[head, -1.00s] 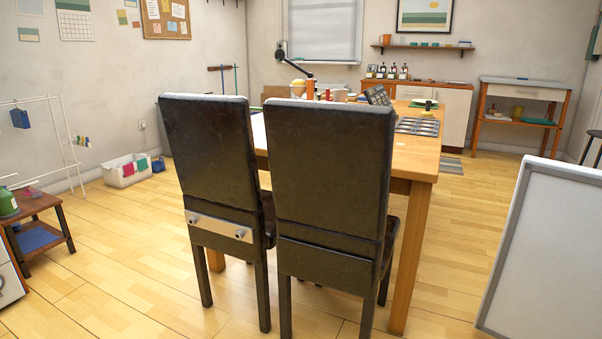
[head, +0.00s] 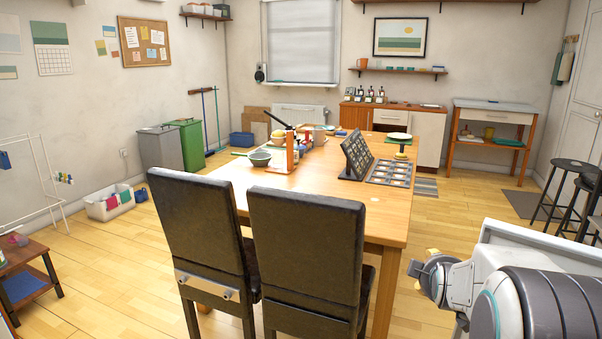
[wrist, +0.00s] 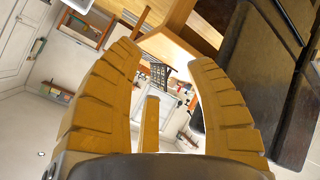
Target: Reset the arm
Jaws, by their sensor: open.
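My arm reaches in from the lower right of the head view. My gripper (head: 430,270) is at its far end, small and partly turned away, to the right of the wooden table (head: 392,228). In the wrist view my gripper (wrist: 165,85) shows its yellow ribbed fingers spread wide apart, with nothing between them. The wrist picture is turned over, with the room tilted behind the fingers.
Two dark chairs (head: 305,245) stand at the table's near side, and a dark chair shows close at the right of the wrist view (wrist: 245,75). A white board (head: 540,238) stands behind my arm. Black stools (head: 570,185) are at the right. Floor between table and stools is open.

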